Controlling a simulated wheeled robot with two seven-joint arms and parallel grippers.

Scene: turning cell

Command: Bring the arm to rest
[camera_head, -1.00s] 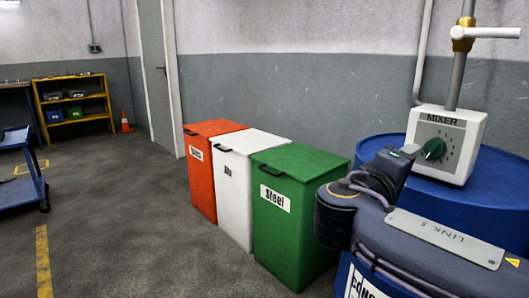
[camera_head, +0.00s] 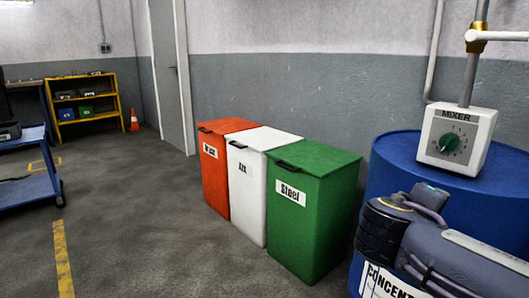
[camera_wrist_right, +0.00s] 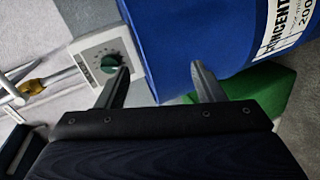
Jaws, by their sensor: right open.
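My right arm (camera_head: 430,245) shows at the lower right of the head view, in front of the blue drum. My right gripper (camera_wrist_right: 162,82) shows in the right wrist view with its two fingers spread apart. Nothing is between the fingers. The mixer box (camera_wrist_right: 105,58) with its green knob lies behind the left finger in that view, and the blue drum (camera_wrist_right: 190,35) lies behind the gap and the right finger. In the head view the gripper's fingers cannot be made out. My left gripper is not in view.
The mixer box (camera_head: 456,139) sits on the blue drum (camera_head: 395,165), with a pipe above it. Green (camera_head: 312,225), white (camera_head: 250,205) and orange (camera_head: 214,180) lidded bins stand along the wall. A blue cart (camera_head: 30,188) is at left. The floor between is clear.

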